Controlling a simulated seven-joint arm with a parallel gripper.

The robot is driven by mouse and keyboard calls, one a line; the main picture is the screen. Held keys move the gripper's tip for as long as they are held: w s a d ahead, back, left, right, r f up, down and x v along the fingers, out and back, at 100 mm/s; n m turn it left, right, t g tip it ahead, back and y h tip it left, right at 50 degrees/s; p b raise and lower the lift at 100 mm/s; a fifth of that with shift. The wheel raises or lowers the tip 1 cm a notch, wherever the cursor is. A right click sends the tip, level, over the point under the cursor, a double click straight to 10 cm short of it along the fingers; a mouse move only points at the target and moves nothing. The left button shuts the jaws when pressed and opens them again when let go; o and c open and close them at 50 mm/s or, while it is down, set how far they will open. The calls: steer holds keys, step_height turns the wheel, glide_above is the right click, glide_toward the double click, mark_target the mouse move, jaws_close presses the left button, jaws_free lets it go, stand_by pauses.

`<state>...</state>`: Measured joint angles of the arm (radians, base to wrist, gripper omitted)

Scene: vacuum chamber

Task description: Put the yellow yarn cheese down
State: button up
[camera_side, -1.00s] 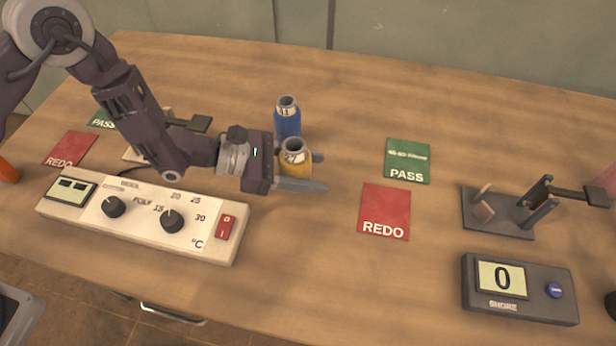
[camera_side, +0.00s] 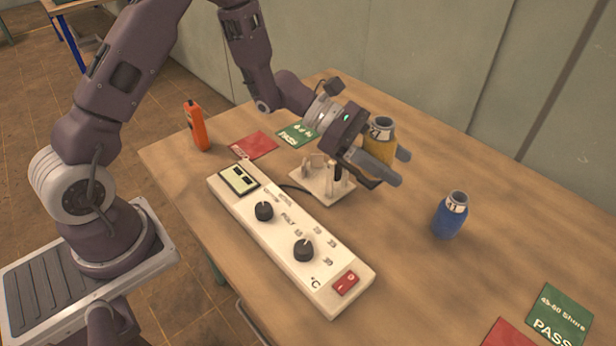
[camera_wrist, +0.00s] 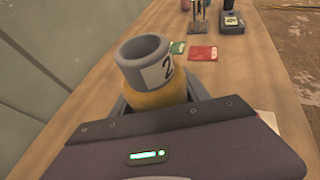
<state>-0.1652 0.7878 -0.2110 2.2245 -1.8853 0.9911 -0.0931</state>
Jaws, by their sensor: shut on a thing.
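The yellow yarn cheese (camera_side: 377,138) is a wound package on a grey tube with a white label reading 2. My gripper (camera_side: 401,167) is shut on it, one finger on each side, and holds it roughly upright. It appears raised above the table, behind the white-based stand in the side view; its lower part is hidden by the fingers. In the wrist view the yellow yarn (camera_wrist: 158,96) shows between the fingers, with the tube's open top towards the camera. A blue yarn cheese (camera_side: 449,219) stands upright and apart on the table to the right.
The white-based stand (camera_side: 325,190) is below my gripper. A control box (camera_side: 290,240) lies in front. Red (camera_side: 254,146) and green (camera_side: 297,133) cards lie far left, with an orange device (camera_side: 196,125) nearby. Another green PASS card (camera_side: 560,318) lies front right. Table around the blue cheese is clear.

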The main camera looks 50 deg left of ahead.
mark_target(374, 133)
steer(key=s+a+n+t+y, duration=0.1)
steer(key=s+a+n+t, duration=0.15)
steer(key=a, duration=0.65)
steer(key=s+a+n+t+y, duration=0.1)
steer(key=s+a, duration=0.3)
steer(key=a, duration=0.6)
step_height(374, 133, up, 5)
steer(key=w+d, duration=0.2)
steer(key=d, duration=0.2)
steer(key=w+d+m+g+h, duration=0.1)
steer(key=w+d, duration=0.1)
steer(key=d, duration=0.3)
steer(key=w+d+f+m+g, duration=0.1)
steer(key=w+d, duration=0.1)
steer(key=d, duration=0.3)
steer(key=shift+w+d+f+h, duration=0.1)
steer(key=shift+w+h, duration=0.15)
steer(key=shift+h, duration=0.05)
steer(key=s+d+m+g+h, duration=0.1)
steer(key=s+d+m+g, duration=0.2)
steer(key=d, duration=2)
step_height(374, 133, down, 9)
steer(key=shift+d+f, duration=0.15)
steer(key=shift+d, duration=0.2)
steer(key=shift+s+f+n+t, duration=0.1)
steer(key=shift+n+t, duration=0.15)
